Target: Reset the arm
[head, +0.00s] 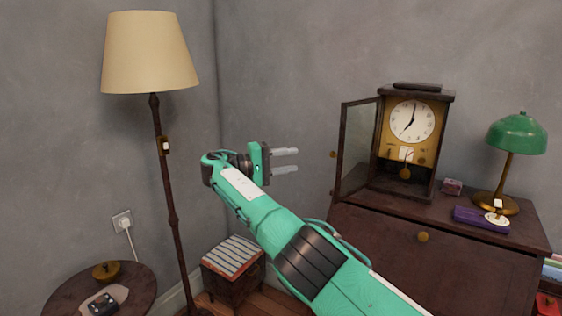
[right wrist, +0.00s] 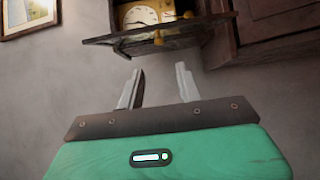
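My right arm (head: 262,220) reaches up and to the left across the middle of the head view. My right gripper (head: 290,160) points to the right in front of the bare grey wall. Its two fingers are apart with nothing between them. In the right wrist view the gripper (right wrist: 158,85) also shows open and empty, with the clock cabinet beyond it, apart from the fingers. My left gripper does not show in either view.
A clock (head: 411,121) with its glass door (head: 357,147) open stands on a dark cabinet (head: 380,232). A green lamp (head: 517,134) and a purple box (head: 470,217) are beside it. A floor lamp (head: 150,55), a stool (head: 234,258) and a round table (head: 140,285) stand left.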

